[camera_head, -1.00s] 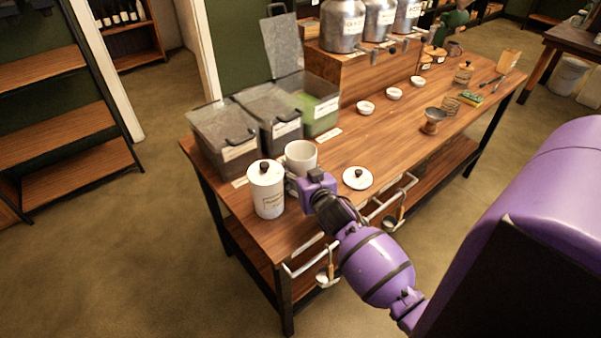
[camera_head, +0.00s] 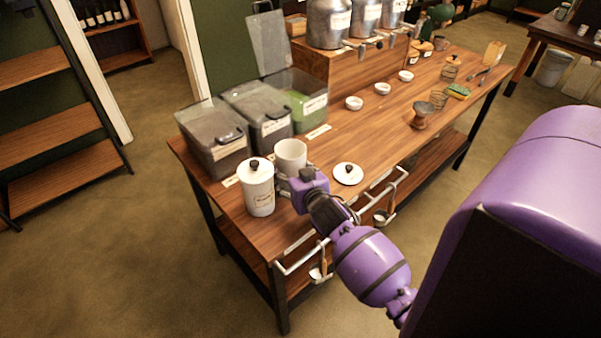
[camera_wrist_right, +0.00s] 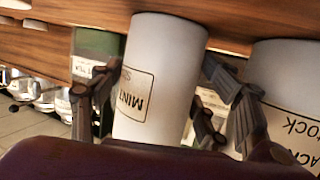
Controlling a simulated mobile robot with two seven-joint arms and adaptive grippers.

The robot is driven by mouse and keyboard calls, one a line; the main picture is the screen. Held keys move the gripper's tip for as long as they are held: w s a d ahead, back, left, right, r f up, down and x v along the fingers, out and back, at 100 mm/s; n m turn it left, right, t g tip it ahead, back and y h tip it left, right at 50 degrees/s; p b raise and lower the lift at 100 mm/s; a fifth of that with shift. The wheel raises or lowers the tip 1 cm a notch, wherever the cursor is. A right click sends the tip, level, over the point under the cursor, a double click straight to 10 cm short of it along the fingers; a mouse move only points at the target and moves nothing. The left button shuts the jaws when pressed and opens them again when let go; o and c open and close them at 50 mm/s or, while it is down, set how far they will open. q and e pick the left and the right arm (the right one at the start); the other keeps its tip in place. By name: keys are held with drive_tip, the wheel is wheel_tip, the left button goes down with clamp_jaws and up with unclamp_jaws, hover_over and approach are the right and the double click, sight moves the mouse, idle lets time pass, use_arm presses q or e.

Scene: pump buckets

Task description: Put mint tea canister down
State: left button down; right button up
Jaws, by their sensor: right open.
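The mint tea canister (camera_head: 291,157) is white and lidless, and stands at the near left end of the wooden table. In the right wrist view the canister (camera_wrist_right: 160,75) shows a label reading MINT, and that picture is upside down. My right gripper (camera_wrist_right: 162,88) is open, with one finger on each side of the canister. In the head view my right gripper (camera_head: 289,184) reaches the canister from the front, and its fingers are partly hidden. My left gripper is not in view.
A lidded white canister (camera_head: 258,190) stands close left of the mint canister. A white lid (camera_head: 347,173) lies to the right. Clear-lidded bins (camera_head: 214,142) stand behind. Small white bowls (camera_head: 354,103) and a wooden stand (camera_head: 329,68) with metal urns are farther back.

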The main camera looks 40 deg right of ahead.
drive_tip(key=v, duration=1)
drive_tip(key=shift+s+r, duration=0.2)
drive_tip(key=shift+s, duration=0.15)
drive_tip(key=shift+c, duration=0.4)
idle(0.3)
